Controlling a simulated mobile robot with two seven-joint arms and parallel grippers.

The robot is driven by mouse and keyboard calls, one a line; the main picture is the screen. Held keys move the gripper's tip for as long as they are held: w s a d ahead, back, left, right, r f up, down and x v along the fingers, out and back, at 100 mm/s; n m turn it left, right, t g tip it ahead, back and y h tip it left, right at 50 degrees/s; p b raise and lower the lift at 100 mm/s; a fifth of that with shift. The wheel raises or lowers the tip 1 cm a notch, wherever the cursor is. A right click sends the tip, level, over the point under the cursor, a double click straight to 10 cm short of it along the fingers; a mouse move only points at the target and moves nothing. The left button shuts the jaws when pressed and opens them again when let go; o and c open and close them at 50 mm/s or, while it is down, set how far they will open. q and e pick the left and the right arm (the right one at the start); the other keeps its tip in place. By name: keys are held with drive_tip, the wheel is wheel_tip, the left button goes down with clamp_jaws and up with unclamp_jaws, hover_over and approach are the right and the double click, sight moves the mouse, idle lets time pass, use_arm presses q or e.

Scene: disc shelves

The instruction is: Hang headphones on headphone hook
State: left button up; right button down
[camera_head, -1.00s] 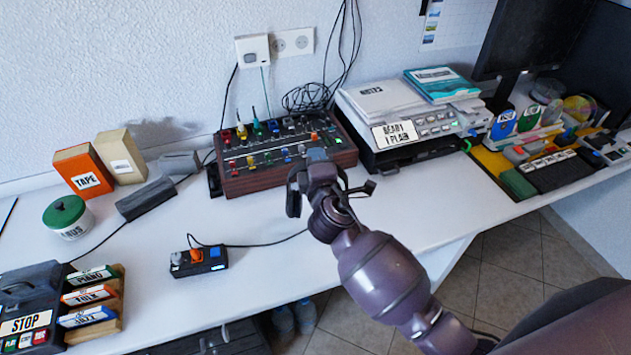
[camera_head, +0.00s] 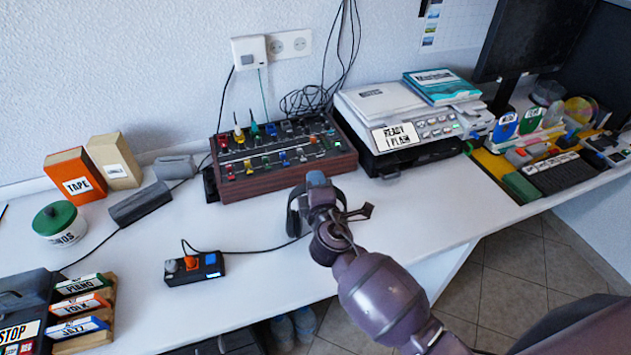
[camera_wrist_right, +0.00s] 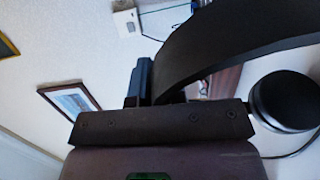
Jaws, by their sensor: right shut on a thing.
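The black headphones (camera_head: 294,218) are held in my right gripper (camera_head: 317,184) above the white desk, in front of the mixer. In the right wrist view the black headband (camera_wrist_right: 235,45) arcs up and right from the jaws, and a round ear cup (camera_wrist_right: 287,100) hangs at the right. My right gripper (camera_wrist_right: 148,105) is shut on the headband. The arm hides part of the headphones in the head view. I cannot make out a headphone hook in either view. My left gripper is not in view.
The mixer (camera_head: 280,160) with coloured knobs stands behind the gripper. A white printer-like machine (camera_head: 400,118) stands right of it. A small switch box (camera_head: 195,268) with a cable lies left on the desk (camera_head: 300,275). The desk's front middle is mostly clear. A framed picture (camera_wrist_right: 70,100) hangs on the wall.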

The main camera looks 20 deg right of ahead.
drive_tip(key=c, duration=1.2)
unclamp_jaws()
drive_tip(key=shift+o, duration=0.2)
drive_tip(key=s+a, duration=0.1)
drive_tip(key=s, duration=1.1)
drive_tip(key=shift+a+r, duration=0.15)
drive_tip(key=shift+a, duration=0.25)
drive_tip(key=shift+o, duration=0.3)
drive_tip(key=o, duration=1.1)
drive_tip(key=shift+w, duration=0.1)
